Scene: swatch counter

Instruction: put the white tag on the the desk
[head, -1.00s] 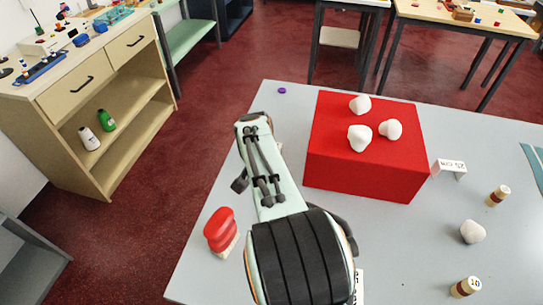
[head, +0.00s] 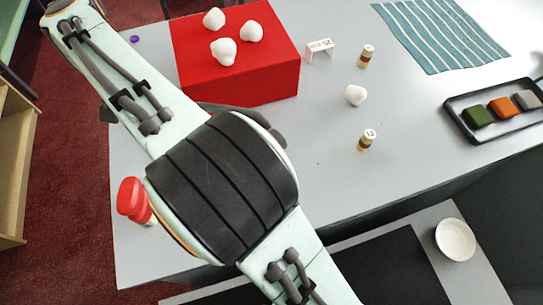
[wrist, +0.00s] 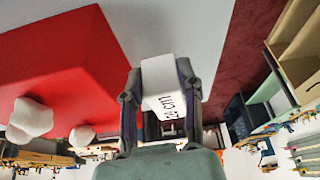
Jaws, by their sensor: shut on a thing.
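A white tag (wrist: 160,74) with dark print on one face is in the wrist view, between the two fingers of my gripper (wrist: 161,92). My gripper is shut on it. The tag is close to the camera, with the red box and the pale table behind it. In the head view my arm covers the left-middle part, and my gripper and the held tag do not show. A second white tag (head: 320,47), folded and printed, stands on the pale grey table (head: 310,170) right of the red box. I cannot tell which surface is the desk.
The red box (head: 270,82) bears white lumps (head: 224,51). Another white lump (head: 356,95), two banded cylinders (head: 366,140), a striped cloth (head: 440,35) and a black tray (head: 508,130) with coloured blocks are to the right. A red object (head: 130,197) is at the left edge.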

